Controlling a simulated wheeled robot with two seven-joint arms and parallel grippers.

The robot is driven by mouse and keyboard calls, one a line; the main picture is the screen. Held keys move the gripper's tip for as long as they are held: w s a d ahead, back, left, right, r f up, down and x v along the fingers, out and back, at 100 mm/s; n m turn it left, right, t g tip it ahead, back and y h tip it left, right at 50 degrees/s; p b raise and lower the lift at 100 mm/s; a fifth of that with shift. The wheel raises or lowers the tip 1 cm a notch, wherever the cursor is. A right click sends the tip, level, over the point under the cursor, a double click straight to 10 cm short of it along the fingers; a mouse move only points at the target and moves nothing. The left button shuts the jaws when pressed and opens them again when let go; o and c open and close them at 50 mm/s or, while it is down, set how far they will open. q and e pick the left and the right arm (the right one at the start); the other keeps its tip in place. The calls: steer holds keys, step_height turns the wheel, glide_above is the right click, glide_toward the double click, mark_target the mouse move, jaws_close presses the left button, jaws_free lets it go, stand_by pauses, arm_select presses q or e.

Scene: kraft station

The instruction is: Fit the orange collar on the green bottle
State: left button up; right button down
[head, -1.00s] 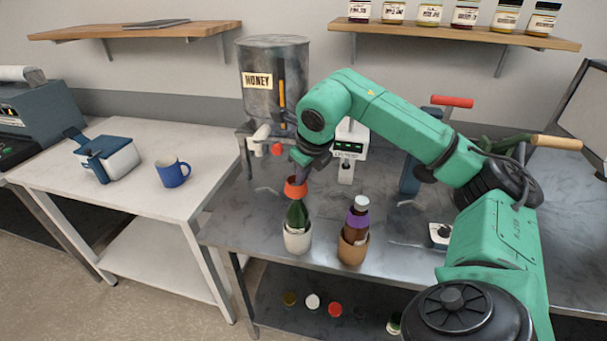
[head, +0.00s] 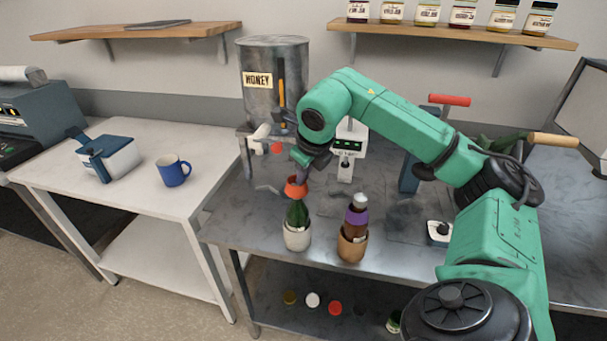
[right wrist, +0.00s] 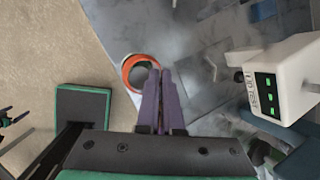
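The green bottle (head: 297,214) stands in a pale cup (head: 297,238) on the metal table. The orange collar (head: 296,188) is at the top of the bottle, held by my right gripper (head: 300,172). In the right wrist view the collar (right wrist: 128,76) shows as an orange ring at the tips of the purple fingers (right wrist: 154,75), which are close together on its rim. The pale cup's rim shows beneath the ring. I cannot tell how far the collar sits over the bottle neck. My left gripper is not in view.
A brown bottle with a purple band (head: 356,218) stands in a tan cup (head: 352,246) just to the right. A white tester (head: 348,150) and the honey drum (head: 275,80) stand behind. Several caps lie on the lower shelf (head: 270,318).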

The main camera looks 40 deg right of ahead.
steer(key=shift+f, duration=0.3)
steer(key=shift+s, duration=0.15)
